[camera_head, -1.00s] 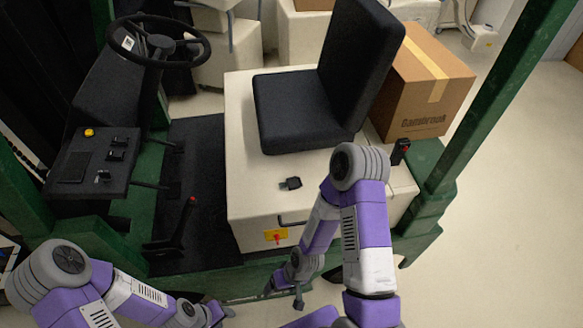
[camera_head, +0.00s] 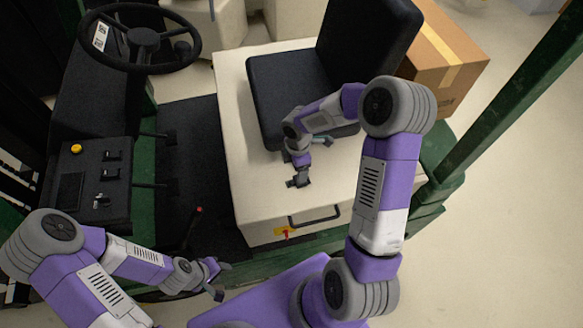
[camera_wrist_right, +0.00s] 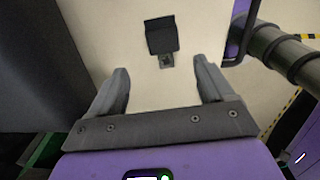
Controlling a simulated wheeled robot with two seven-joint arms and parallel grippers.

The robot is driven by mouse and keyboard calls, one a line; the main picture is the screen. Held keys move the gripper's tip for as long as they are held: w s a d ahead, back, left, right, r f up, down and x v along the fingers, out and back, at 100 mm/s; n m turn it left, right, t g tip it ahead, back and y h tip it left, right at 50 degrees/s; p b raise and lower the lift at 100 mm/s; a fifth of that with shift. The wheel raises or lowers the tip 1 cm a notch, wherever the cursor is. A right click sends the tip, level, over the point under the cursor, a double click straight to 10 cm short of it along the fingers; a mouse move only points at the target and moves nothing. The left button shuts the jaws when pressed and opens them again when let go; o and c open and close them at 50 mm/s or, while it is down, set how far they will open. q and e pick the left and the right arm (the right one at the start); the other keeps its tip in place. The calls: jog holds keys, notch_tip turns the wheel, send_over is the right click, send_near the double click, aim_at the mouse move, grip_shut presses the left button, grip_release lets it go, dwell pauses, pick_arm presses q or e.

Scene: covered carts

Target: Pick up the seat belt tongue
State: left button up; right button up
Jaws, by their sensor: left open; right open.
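The seat belt tongue (camera_wrist_right: 162,37), a black block with a small metal tip, lies on the cream seat base. In the head view it shows as a small dark piece (camera_head: 299,181) in front of the black seat. My right gripper (camera_wrist_right: 163,78) is open and empty, with its two fingers pointing at the tongue. The tongue lies just beyond the fingertips, about centred between them and not gripped. In the head view the right hand hangs over the seat base close to the tongue. My left gripper (camera_head: 220,281) is open and empty, low in front of the cart.
The black seat (camera_head: 290,90) stands behind the tongue. The seat base (camera_head: 250,200) has a dark handle (camera_head: 314,217) on its front. A steering wheel (camera_head: 142,40) and control panel (camera_head: 95,180) are at left. A cardboard box (camera_head: 440,60) and green post (camera_head: 500,110) are at right.

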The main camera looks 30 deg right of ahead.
aim_at(296, 182)
jog(key=f, duration=0.7)
jog(key=shift+s+d, duration=0.4)
jog(key=shift+c, duration=0.2)
jog(key=c, duration=1.1)
